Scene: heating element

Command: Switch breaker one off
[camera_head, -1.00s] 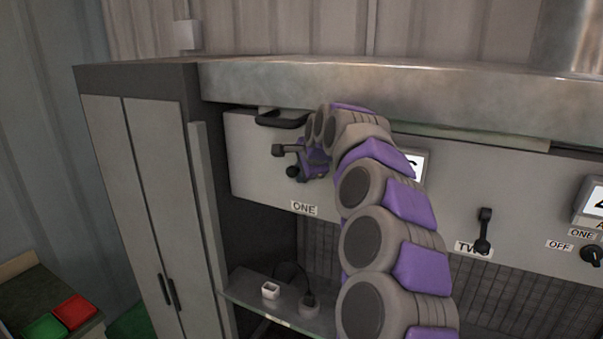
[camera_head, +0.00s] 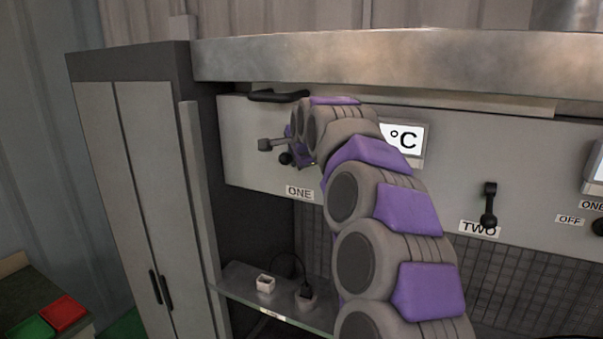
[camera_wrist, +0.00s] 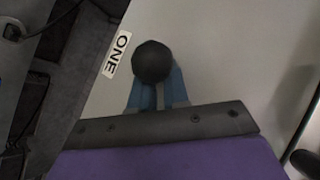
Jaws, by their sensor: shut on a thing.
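Breaker one's lever (camera_head: 269,145) is on the grey panel above the ONE label (camera_head: 299,193). Its grey part sticks out to the left, with a dark round knob (camera_head: 286,158) just below and right. My gripper (camera_head: 297,157) is at this lever, mostly hidden behind my own wrist in the head view. In the wrist view, the dark ball (camera_wrist: 151,61) sits at the tips of my blue fingers, my gripper (camera_wrist: 157,84), which are shut on the lever. The ONE label (camera_wrist: 117,54) lies left of the ball there.
Breaker two's lever (camera_head: 489,204) is on the right, above its TWO label. A °C display (camera_head: 403,139) is behind my arm. A black handle (camera_head: 276,96) is above lever one. A metal ledge (camera_head: 400,62) overhangs the panel; a shelf (camera_head: 240,299) lies below.

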